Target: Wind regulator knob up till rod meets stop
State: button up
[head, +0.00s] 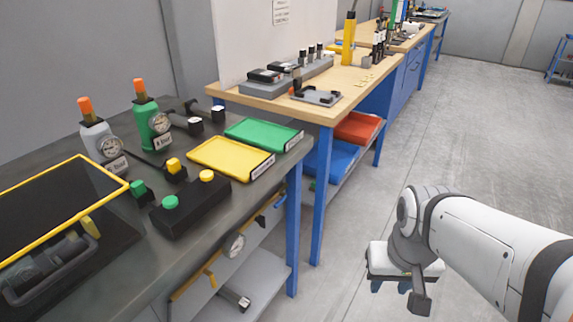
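Two regulator-like units stand at the back left of the grey bench. One has a grey body (98,143), the other a green body (151,127). Each has an upright orange knob on top, the left knob (86,107) and the right knob (140,89). Each has a round dial, the left gauge (109,147) and the right gauge (160,123), above a small label too small to read. I cannot make out which parts are the rod and the stop. My gripper (390,287) hangs over the floor at the lower right, far from both knobs. Its small bluish fingertips look apart, with nothing between them.
A black box (190,212) with green and yellow buttons sits in front of the units. Yellow (228,158) and green (262,134) trays lie to the right. A yellow-edged dark panel (62,205) is at left. A wooden bench (331,113) stands behind. The floor (480,140) at right is clear.

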aim_at(260, 220)
jog(key=z, duration=0.35)
jog(key=k, duration=1.2)
jog(key=u, duration=0.85)
jog(key=i, duration=1.2)
jog(key=z, duration=0.15)
